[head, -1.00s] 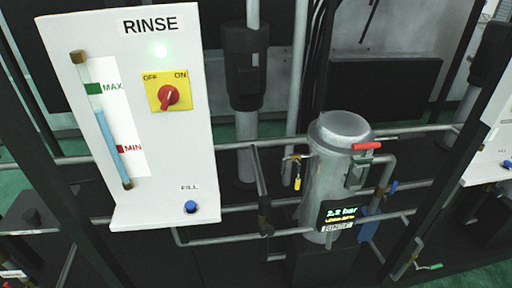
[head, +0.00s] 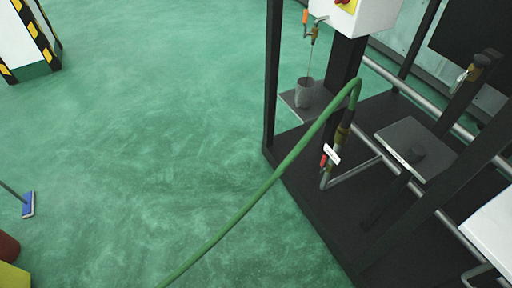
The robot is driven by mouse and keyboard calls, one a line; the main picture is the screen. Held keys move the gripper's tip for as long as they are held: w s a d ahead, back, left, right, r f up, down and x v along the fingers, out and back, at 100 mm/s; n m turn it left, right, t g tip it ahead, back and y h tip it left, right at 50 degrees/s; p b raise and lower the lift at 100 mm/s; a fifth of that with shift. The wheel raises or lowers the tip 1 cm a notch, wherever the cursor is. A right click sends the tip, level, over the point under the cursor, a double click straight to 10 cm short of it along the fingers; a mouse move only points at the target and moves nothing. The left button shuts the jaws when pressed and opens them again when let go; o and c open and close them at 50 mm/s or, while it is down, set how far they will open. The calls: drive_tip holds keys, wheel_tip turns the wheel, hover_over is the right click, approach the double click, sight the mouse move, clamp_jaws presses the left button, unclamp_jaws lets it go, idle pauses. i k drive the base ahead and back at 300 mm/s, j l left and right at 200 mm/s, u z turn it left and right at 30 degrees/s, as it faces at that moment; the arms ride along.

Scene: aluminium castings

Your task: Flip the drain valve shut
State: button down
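The drain valve cannot be told for certain, as no readable label names it. One brass valve (head: 314,33) with an orange handle hangs under a white box at the top; a thin pale line runs down from it towards a grey cup (head: 304,92). Another brass fitting (head: 342,135) joins a green hose to a pipe low on the frame, with a red part (head: 323,161) and a white tag (head: 332,154) beside it. The tag's text is too small to read. My gripper is not in view.
The green hose (head: 268,184) arcs from the black frame (head: 273,75) across the open green floor (head: 150,140). A striped pillar (head: 30,40) stands at upper left. A blue-headed tool (head: 28,204) and red and yellow objects lie at the left edge.

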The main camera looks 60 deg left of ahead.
sight(322, 169)
drive_tip(key=i+j+u, duration=0.15)
drive_tip(key=j+u, duration=0.3)
drive_tip(key=i+j+u, duration=0.2)
drive_tip(key=u, duration=0.25)
drive_tip(key=i+j+u, duration=0.25)
drive_tip(key=u, duration=0.2)
drive_tip(key=j, duration=0.1)
